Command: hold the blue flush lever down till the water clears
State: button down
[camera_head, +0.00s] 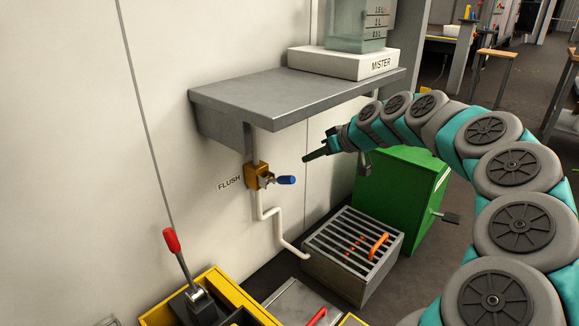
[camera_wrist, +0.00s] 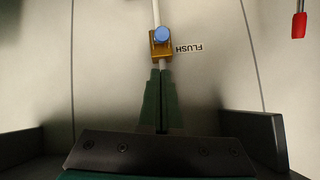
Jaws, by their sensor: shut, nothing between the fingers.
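The blue flush lever (camera_head: 286,180) sticks out to the right from a brass valve (camera_head: 259,176) on the wall, beside a FLUSH label (camera_head: 229,184). In the wrist view the lever's blue end (camera_wrist: 161,34) points toward the camera, in front of the brass valve (camera_wrist: 160,50). My gripper (camera_head: 307,158) is shut and empty, in the air to the right of the lever and slightly higher in the head view. In the wrist view its fingertips (camera_wrist: 161,70) line up with the valve; no contact with the lever shows. No water is visible at the pipe.
A grey shelf (camera_head: 285,92) with a MISTER tank (camera_head: 357,30) hangs above the valve. A green box (camera_head: 400,192) stands behind; a red-handled lever (camera_head: 171,240) stands front left.

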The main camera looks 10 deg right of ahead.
aim_at(280, 179)
jog(key=shift+f, duration=0.1)
jog(key=x, duration=1)
